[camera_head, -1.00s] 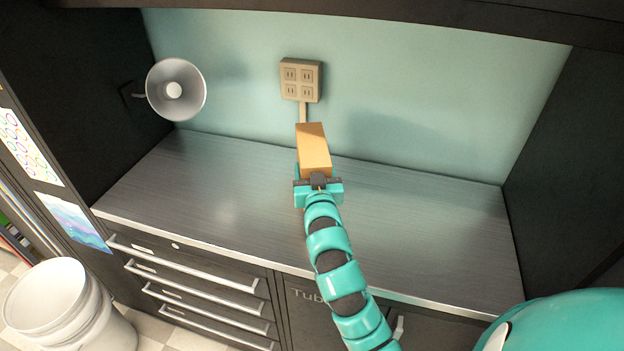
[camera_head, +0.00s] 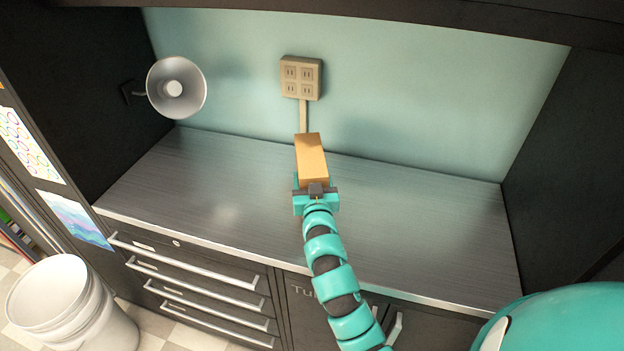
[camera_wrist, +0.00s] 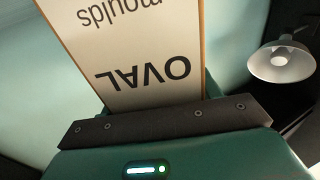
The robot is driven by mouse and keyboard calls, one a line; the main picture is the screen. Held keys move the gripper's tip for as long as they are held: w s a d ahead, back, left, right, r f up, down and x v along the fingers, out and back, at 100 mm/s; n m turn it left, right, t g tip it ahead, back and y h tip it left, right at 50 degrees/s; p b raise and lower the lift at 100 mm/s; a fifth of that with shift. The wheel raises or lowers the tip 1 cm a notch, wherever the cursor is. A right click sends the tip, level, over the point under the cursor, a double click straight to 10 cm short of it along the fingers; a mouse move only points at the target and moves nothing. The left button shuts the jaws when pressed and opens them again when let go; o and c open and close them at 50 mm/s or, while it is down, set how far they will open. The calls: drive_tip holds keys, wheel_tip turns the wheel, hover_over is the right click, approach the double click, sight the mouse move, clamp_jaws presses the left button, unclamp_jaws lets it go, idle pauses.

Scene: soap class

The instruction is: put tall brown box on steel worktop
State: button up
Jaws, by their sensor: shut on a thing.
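The tall brown box (camera_head: 311,158) is held in my gripper (camera_head: 314,188), over the steel worktop (camera_head: 400,220) near its back wall. My gripper is shut on the box's near end. In the wrist view the box (camera_wrist: 135,50) shows a white face with upside-down lettering, "OVAL", above the dark edge of my gripper (camera_wrist: 165,122). The box's underside is hidden, so I cannot tell whether it touches the worktop.
The worktop is bare to both sides. A power outlet (camera_head: 301,78) with a conduit is on the back wall. A round lamp (camera_head: 176,89) juts from the left wall. White buckets (camera_head: 62,305) stand on the floor at front left.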

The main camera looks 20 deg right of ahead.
drive_tip(key=shift+f+b, duration=0.45)
drive_tip(key=shift+b, duration=0.1)
drive_tip(key=o, duration=1.3)
drive_tip(key=shift+r, duration=0.1)
